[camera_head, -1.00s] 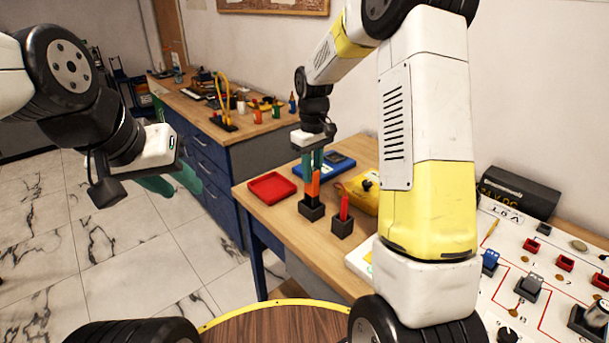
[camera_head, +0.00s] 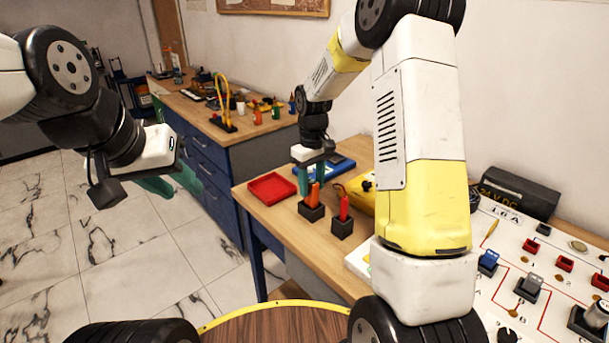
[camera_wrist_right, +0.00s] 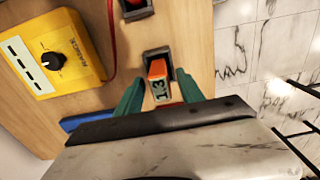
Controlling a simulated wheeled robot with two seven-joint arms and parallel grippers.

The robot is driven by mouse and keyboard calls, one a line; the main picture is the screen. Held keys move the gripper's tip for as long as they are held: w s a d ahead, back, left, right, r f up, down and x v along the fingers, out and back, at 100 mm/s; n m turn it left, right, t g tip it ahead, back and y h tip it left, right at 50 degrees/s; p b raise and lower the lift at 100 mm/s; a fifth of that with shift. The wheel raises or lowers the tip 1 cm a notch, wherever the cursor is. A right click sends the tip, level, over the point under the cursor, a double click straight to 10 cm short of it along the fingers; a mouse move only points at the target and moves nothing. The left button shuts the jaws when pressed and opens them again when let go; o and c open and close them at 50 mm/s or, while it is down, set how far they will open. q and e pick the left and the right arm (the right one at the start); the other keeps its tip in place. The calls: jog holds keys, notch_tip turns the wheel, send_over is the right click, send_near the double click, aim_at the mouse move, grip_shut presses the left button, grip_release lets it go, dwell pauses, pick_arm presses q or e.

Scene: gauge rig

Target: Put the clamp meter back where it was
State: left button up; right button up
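The orange clamp meter (camera_head: 314,194) stands upright in a black holder (camera_head: 311,211) on the wooden bench. In the right wrist view the meter (camera_wrist_right: 158,80) shows a display and sits in its dark holder (camera_wrist_right: 157,54). My right gripper (camera_head: 316,182) is low over it, with its green fingers on either side. In the wrist view the fingers (camera_wrist_right: 160,84) are spread, with a gap on each side of the meter. My left gripper (camera_head: 168,184) hangs over the floor at the left; its finger gap is not clear.
A second black holder (camera_head: 342,228) with a red tool (camera_head: 343,207) stands just beside the first. A red tray (camera_head: 271,188) is to the left, a blue item (camera_head: 338,165) behind, and a yellow device (camera_wrist_right: 50,55) close by. A circuit panel (camera_head: 535,270) lies at the right.

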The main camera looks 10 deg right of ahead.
jog(key=s+d+r+m+t, duration=0.1)
jog(key=s+r, duration=0.2)
jog(key=r, duration=0.6)
jog(key=s+r, duration=0.2)
jog(key=r, duration=0.6)
jog(key=s+r+m+t+y, duration=0.1)
jog(key=s+m+t, duration=0.1)
jog(key=s, duration=0.8)
jog(key=s+d+r+m+t+y, duration=0.1)
jog(key=s+r+m+t, duration=0.1)
jog(key=s, duration=0.9)
jog(key=shift+d+m+t, duration=0.15)
jog(key=shift+m+t, duration=0.45)
